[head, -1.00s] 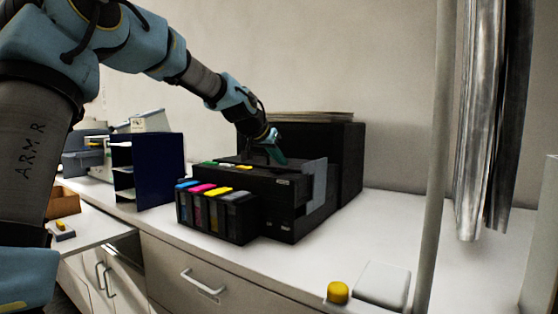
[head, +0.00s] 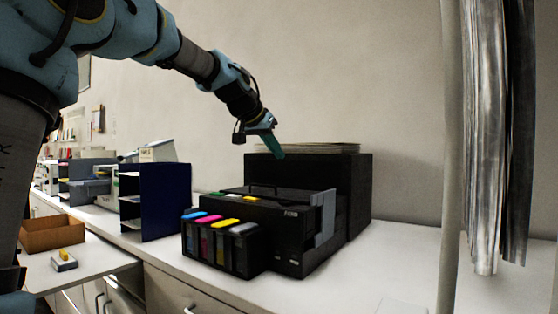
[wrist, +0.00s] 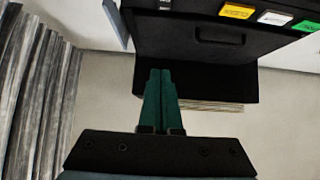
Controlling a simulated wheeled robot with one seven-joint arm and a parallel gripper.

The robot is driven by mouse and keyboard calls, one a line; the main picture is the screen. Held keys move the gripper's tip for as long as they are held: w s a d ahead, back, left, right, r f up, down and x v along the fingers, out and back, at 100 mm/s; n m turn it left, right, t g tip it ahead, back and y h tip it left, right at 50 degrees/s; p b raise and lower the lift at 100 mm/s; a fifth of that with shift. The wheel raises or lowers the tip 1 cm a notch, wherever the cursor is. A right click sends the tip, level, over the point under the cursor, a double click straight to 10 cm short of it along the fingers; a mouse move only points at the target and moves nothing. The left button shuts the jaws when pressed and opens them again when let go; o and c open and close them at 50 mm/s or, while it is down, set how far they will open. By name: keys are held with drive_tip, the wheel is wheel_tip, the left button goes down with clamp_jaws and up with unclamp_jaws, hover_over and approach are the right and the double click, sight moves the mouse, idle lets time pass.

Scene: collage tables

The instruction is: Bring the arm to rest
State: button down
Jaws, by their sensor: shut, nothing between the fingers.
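My gripper (head: 276,150) is in the head view, raised above the black printer (head: 280,235), and is apart from it. Its green fingers point down and to the right, in front of the dark box behind the printer. In the wrist view my gripper (wrist: 160,75) has its two green fingers together, with nothing between them. The printer (wrist: 220,35) shows at the top of the wrist view, with yellow, white and green labels on its top.
A tall black box (head: 362,185) with a stack of paper (head: 310,148) on top stands behind the printer. A dark blue shelf unit (head: 165,200) and brown tray (head: 52,233) are to the left. Silvery hanging strips (head: 482,140) and a pole (head: 449,160) are at the right.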

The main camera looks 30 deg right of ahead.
idle(0.4)
drive_tip(key=a+f+n+y, duration=0.1)
drive_tip(key=a+f, duration=0.2)
drive_tip(key=w+a+f+y, duration=0.1)
drive_tip(key=a+f, duration=0.2)
drive_tip(key=f, duration=0.1)
drive_tip(key=a+f+n+y, duration=0.1)
drive_tip(key=a+f, duration=0.2)
drive_tip(key=f, duration=0.1)
drive_tip(key=shift+w+a+f+n, duration=0.1)
drive_tip(key=shift+w+f+n, duration=0.1)
drive_tip(key=shift+n, duration=0.1)
drive_tip(key=s+a+f+n+y, duration=0.3)
drive_tip(key=a+f, duration=0.9)
drive_tip(key=a, duration=0.2)
drive_tip(key=s+a+f+n+g+y, duration=0.1)
drive_tip(key=s+a+f+n, duration=0.1)
drive_tip(key=s+a+f, duration=0.4)
drive_tip(key=s+a+f+n+g+y, duration=0.1)
drive_tip(key=s+a+f+n+g, duration=0.1)
drive_tip(key=s+a+f, duration=0.4)
drive_tip(key=s+a+n, duration=0.1)
drive_tip(key=s+a, duration=0.2)
drive_tip(key=a, duration=0.2)
drive_tip(key=shift+a+y, duration=0.25)
drive_tip(key=shift+y, duration=0.05)
drive_tip(key=shift+w, duration=0.1)
